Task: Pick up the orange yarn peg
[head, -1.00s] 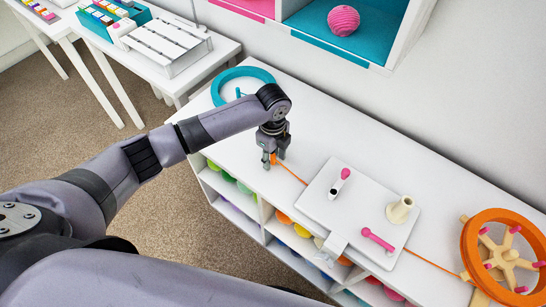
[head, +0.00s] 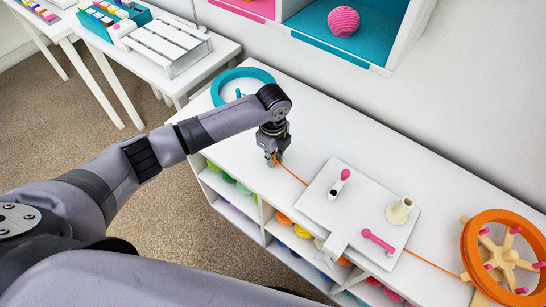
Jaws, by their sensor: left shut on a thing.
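The orange yarn peg (head: 274,158) shows only as a small orange bit between the fingertips of my left gripper. My left gripper (head: 274,160) points down over the white cabinet top and is shut on the peg. Its fingers hide most of the peg. A thin orange strand (head: 291,173) runs from the fingertips to the right, towards the white board (head: 330,203). My right gripper is not in view.
The white board carries a pink-tipped crank (head: 339,182), a pink handle (head: 378,240) and a cream spool (head: 400,210). An orange wheel (head: 472,252) stands at the right. A teal ring (head: 219,84) lies behind my left arm. The cabinet top (head: 225,143) beside the gripper is clear.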

